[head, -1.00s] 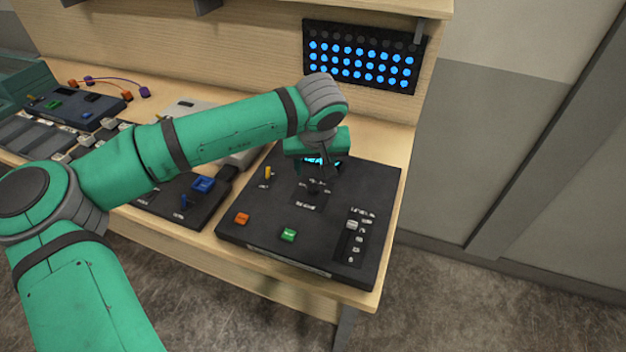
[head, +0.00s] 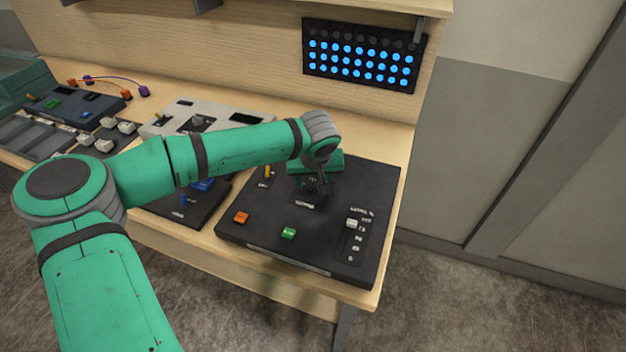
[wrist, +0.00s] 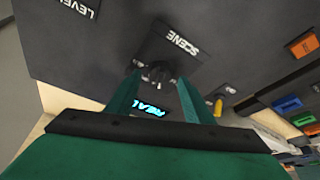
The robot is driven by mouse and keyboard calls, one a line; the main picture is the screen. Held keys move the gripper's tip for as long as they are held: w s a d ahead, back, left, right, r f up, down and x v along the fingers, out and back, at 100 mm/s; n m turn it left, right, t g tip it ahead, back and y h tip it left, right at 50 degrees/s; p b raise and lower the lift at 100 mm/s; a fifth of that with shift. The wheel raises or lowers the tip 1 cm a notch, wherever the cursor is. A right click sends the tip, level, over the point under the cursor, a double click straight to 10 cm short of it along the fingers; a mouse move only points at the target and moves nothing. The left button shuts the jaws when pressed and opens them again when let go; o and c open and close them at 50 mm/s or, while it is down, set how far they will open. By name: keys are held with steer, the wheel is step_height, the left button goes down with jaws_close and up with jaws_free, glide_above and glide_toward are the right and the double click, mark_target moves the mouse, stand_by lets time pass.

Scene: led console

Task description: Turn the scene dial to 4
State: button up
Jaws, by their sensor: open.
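The dark console (head: 270,244) stands at the right end of the bench. Its scene dial (wrist: 158,73) is a dark knob on a plate (wrist: 182,42) lettered SCENE, upside down in the wrist view. My gripper (wrist: 160,86) is open, its two green fingers pointing at the dial with the knob between or just beyond their tips. I cannot tell if they touch it. In the head view my gripper (head: 318,188) is low over the dial and largely hides it. A lit blue display (wrist: 148,110) shows between the fingers; its text is partly unclear.
On the console are an orange button (head: 241,218), a green button (head: 288,233), a yellow switch (wrist: 218,106) and a level slider (head: 352,223). Other panels lie to the left. A blue-lit LED board (head: 360,57) hangs on the back wall.

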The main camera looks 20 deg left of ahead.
steer(key=c, duration=1)
steer(key=shift+f+m+h, duration=0.1)
steer(key=shift+m+h, duration=0.2)
steer(key=shift+m, duration=0.4)
steer(key=shift+a+m+h, duration=0.2)
steer(key=shift+m+h, duration=0.5)
steer(key=shift+m, duration=1.1)
steer(key=m+h, duration=0.2)
steer(key=m, duration=0.3)
steer(key=shift+a, duration=0.1)
steer(key=m, duration=0.2)
steer(key=m+g+h, duration=0.1)
steer(key=m, duration=0.2)
steer(key=shift+w+a+m+h, duration=0.1)
steer(key=shift+a+m+h, duration=0.05)
steer(key=shift+m+h, duration=0.15)
steer(key=m+g, duration=0.1)
steer(key=m, duration=0.3)
steer(key=shift+w+g+h, duration=0.1)
steer(key=shift+g+h, duration=0.2)
steer(key=shift+g, duration=0.1)
steer(key=shift+m, duration=0.3)
